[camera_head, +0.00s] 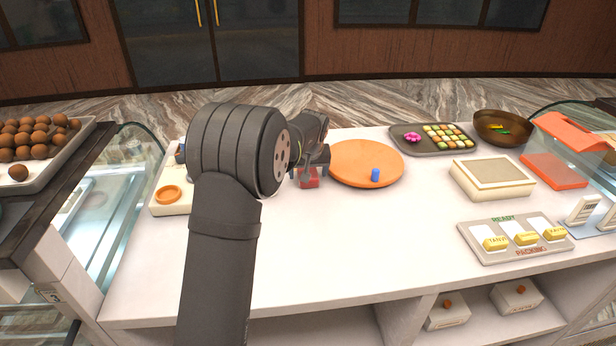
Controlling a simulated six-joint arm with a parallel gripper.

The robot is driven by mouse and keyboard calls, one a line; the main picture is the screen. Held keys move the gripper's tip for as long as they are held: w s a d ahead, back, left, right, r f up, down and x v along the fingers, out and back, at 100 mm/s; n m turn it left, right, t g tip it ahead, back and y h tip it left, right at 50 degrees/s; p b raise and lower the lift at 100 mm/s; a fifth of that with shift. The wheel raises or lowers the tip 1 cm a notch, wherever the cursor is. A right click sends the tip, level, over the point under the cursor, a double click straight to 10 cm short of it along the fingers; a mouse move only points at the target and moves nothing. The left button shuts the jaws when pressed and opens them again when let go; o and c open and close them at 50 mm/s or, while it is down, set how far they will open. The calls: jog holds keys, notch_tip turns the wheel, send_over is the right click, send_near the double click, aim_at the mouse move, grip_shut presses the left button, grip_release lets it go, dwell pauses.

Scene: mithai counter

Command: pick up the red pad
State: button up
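A small red block-like thing (309,181), which looks like the red pad, shows on the white counter just left of the orange round board. My gripper (311,170) is directly above or around it, pointing down. My dark arm reaches in from the front and hides part of the gripper. The fingers are too small and covered to tell whether they are open or shut, or whether they touch the red thing.
The orange round board (350,158) holds a small blue cylinder (375,175). A pale tray (172,206) with an orange ring stands left, partly behind my arm. A cream box (492,178), a packing tray (480,257) and a sweets tray (398,147) stand right. The counter's front middle is clear.

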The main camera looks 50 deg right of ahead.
aim_at(310, 170)
jog(key=c, duration=1)
jog(key=shift+r, duration=0.45)
jog(key=r, duration=0.3)
jog(key=shift+s+r, duration=0.4)
jog(key=s+r, duration=0.6)
jog(key=s, duration=0.5)
jog(key=shift+a+r, duration=0.15)
jog(key=shift+a, duration=0.25)
